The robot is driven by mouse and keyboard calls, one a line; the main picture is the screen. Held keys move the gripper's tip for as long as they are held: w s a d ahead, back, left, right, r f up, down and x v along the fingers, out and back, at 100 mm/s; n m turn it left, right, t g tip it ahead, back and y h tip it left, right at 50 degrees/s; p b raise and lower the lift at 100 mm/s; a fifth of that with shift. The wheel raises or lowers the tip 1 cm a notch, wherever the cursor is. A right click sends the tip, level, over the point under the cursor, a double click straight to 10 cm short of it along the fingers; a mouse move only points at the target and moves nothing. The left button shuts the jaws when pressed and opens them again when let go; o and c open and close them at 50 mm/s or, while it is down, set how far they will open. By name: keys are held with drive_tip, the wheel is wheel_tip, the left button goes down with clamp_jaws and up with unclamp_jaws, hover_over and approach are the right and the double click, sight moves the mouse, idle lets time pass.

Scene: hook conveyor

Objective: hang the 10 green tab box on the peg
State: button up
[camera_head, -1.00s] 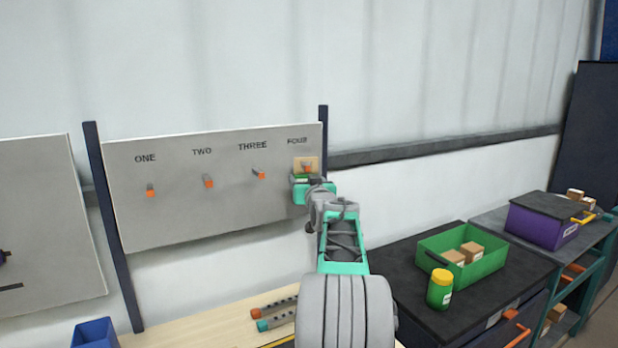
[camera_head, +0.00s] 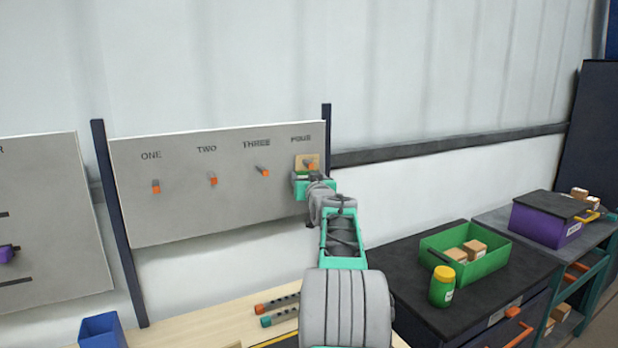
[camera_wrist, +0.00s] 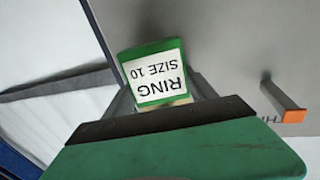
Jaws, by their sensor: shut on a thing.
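The green box (camera_wrist: 155,72) is held in my gripper (camera_head: 303,179); its white label reads RING SIZE 10, upside down in the wrist view. In the head view, its tan tab (camera_head: 300,159) stands up in front of the board under the word FOUR. The orange tip of the fourth peg (camera_head: 310,166) shows in front of the tab, so the peg seems to pass through it. The tab's hole is not clear. My gripper is shut on the box's lower part. The peg and tab are hidden in the wrist view.
The pegboard (camera_head: 190,225) carries other bare orange-tipped pegs, including peg THREE (camera_head: 264,171), which also shows in the wrist view (camera_wrist: 283,102). A wooden bench with a blue bin (camera_head: 102,330) lies below. A green crate (camera_head: 490,265) and a yellow-lidded jar (camera_head: 442,287) stand right.

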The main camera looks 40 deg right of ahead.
drive_tip(key=shift+w+a+f, duration=0.1)
drive_tip(key=shift+w, duration=0.05)
drive_tip(key=o, duration=1.6)
